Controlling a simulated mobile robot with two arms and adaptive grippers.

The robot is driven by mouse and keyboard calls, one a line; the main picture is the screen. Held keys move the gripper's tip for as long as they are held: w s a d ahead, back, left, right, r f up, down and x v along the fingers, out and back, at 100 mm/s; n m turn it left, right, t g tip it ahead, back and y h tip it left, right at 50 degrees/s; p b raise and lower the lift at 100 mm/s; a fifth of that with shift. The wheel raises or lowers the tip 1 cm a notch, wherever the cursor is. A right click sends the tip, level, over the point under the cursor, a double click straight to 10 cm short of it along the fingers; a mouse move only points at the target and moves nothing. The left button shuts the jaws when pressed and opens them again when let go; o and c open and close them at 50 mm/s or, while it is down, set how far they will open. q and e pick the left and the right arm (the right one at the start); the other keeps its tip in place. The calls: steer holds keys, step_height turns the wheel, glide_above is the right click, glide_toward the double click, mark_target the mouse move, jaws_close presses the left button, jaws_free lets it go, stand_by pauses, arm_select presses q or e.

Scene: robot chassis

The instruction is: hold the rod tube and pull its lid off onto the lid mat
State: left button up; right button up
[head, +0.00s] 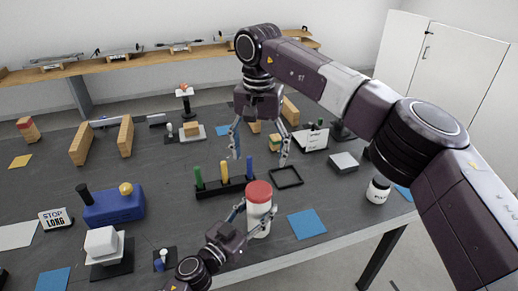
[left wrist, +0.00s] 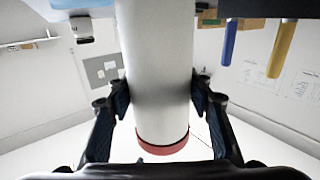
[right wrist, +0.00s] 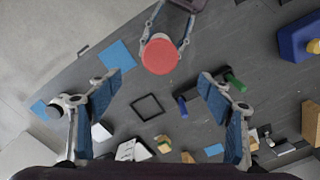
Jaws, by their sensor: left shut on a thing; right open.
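The rod tube (head: 259,218) is a white cylinder standing upright near the table's front edge, with its red lid (head: 258,191) on top. My left gripper (head: 256,211) is shut around the tube's body below the lid. The left wrist view shows the white tube (left wrist: 155,70) between both fingers. My right gripper (head: 260,156) is open and empty, above the table behind the tube. In the right wrist view the red lid (right wrist: 160,56) lies beyond the open fingertips. A flat blue mat (head: 306,224), apparently the lid mat, lies bare right of the tube.
A black rack (head: 225,187) with coloured rods stands just behind the tube. A black square frame (head: 286,177) lies behind the blue mat. A blue block (head: 113,204) and a white stacked object (head: 102,243) stand at left. A white jar (head: 378,190) stands at right.

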mark_target(259, 188)
step_height(259, 188, down, 11)
steer(key=shift+r, duration=0.15)
stand_by(0.4)
steer(key=c, duration=1.4)
steer(key=shift+r, duration=0.1)
steer(key=shift+r, duration=0.2)
steer(key=shift+r, duration=0.9)
steer(key=shift+r, duration=2.05)
arm_select(q)
steer(key=o, duration=1.8)
steer(key=shift+c, duration=0.2)
